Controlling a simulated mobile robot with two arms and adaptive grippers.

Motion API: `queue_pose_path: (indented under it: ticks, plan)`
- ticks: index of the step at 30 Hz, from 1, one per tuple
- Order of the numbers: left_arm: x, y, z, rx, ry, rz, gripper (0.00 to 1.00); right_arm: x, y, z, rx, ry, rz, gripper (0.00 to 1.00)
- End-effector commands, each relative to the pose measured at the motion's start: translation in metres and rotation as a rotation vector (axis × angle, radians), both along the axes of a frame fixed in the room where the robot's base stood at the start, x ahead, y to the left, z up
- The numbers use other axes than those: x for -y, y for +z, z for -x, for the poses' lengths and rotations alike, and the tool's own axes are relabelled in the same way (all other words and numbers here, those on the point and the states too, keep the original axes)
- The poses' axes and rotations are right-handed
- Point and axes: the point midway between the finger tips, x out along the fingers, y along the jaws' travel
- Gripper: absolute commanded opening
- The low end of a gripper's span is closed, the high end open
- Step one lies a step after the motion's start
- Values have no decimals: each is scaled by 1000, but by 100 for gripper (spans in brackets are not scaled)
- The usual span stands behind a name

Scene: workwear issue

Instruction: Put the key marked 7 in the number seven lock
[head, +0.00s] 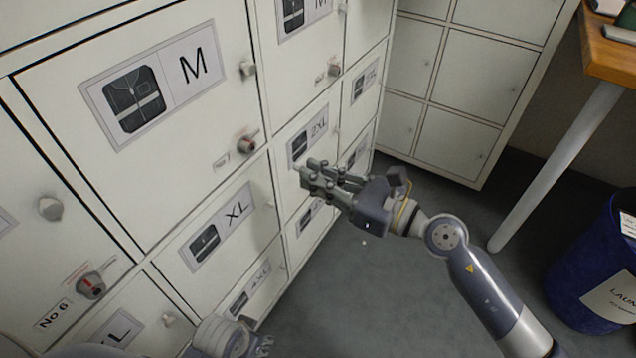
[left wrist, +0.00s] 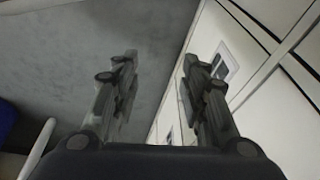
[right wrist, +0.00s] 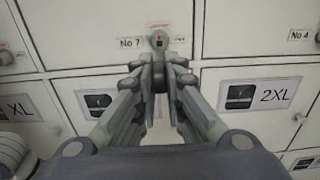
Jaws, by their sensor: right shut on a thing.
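The number seven lock is a grey cylinder with a red mark (right wrist: 158,40), beside its "No 7" label (right wrist: 131,42). In the head view it sits at the right edge of the large M door (head: 247,145). My right gripper (head: 304,171) is in front of the lockers, to the right of and below that lock. In the right wrist view its fingertips (right wrist: 159,72) are shut just below the lock's image. The key between them is almost wholly hidden, and its number cannot be read. My left gripper (left wrist: 158,62) is open and empty, low by the lockers; it also shows at the head view's bottom edge (head: 263,345).
The No 6 lock (head: 91,285) is at the lower left and the No 4 lock (head: 335,70) is farther right. Plain lockers (head: 455,85), a wooden table (head: 608,55) and a blue laundry bin (head: 590,270) stand at the right. The grey floor (head: 350,300) is clear.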

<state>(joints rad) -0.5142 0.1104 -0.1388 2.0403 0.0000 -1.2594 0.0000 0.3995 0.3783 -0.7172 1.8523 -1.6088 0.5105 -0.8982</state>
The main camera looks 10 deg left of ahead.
Motion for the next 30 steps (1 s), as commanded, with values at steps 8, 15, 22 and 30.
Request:
queue_pose_path:
  ticks: [8,15,22,30]
  plan:
    - [0,-7,1,-5,-1,0,40,-18,2,-6,2,2,-2,0]
    - [0,-13,1,-6,-1,0,40,-36,2,-13,2,2,1,0]
    - [1,-14,1,-5,-2,1,40,-54,2,-19,1,3,-1,0]
    - [1,-15,1,-6,-2,0,40,-72,1,-26,1,3,1,0]
